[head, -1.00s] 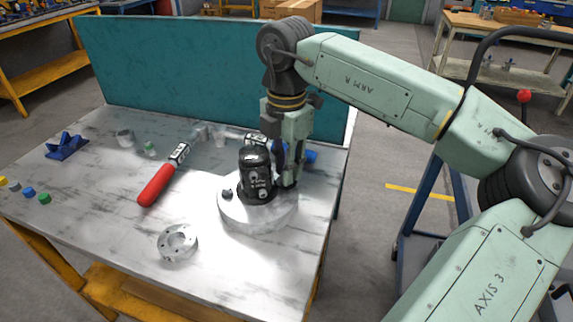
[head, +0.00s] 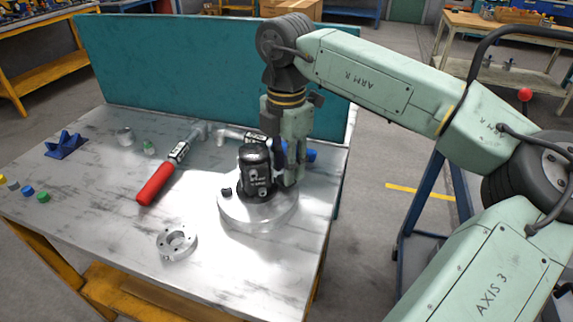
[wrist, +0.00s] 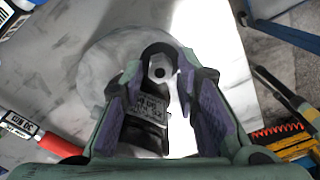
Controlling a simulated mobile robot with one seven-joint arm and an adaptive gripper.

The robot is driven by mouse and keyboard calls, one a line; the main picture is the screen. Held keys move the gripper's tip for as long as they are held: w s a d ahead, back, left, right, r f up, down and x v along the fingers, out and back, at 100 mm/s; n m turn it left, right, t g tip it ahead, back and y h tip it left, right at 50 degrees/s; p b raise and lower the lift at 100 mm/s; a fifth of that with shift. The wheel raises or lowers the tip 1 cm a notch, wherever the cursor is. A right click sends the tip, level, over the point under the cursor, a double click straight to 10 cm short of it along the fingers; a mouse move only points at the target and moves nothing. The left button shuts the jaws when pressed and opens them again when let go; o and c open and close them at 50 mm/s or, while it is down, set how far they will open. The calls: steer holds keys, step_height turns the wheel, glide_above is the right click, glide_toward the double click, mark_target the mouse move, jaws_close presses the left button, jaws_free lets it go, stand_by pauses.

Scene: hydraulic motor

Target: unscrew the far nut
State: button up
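The black motor (head: 255,172) stands upright on a round silver base (head: 235,213) near the table's right side. A dark nut (head: 227,192) shows on its near-left flange ear. The far nut is hidden behind the motor and my gripper in the head view. In the wrist view, a nut (wrist: 159,71) sits on the black flange ear (wrist: 157,53), between my fingertips. My gripper (wrist: 160,75) points down with its fingers apart, one on each side of the ear, and a gap shows around the nut. In the head view my gripper (head: 291,183) is low at the motor's right side.
A red-handled tool (head: 156,184) lies left of the motor. A loose silver ring flange (head: 177,242) lies in front. A blue angled block (head: 67,145) and several small coloured pieces are at the left. A teal panel (head: 170,62) closes the table's back.

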steer(key=m+b, duration=0.2)
steer(key=m, duration=0.1)
steer(key=shift+f, duration=0.3)
steer(key=m+b, duration=0.2)
steer(key=m, duration=0.2)
steer(key=shift+r+m+b, duration=0.15)
steer(key=shift+m+b, duration=0.15)
steer(key=shift+m, duration=0.5)
steer(key=shift+r+m, duration=0.2)
steer(key=shift+m, duration=0.3)
steer(key=shift+m+p, duration=0.3)
steer(key=shift+m, duration=0.1)
steer(key=shift+c, duration=0.3)
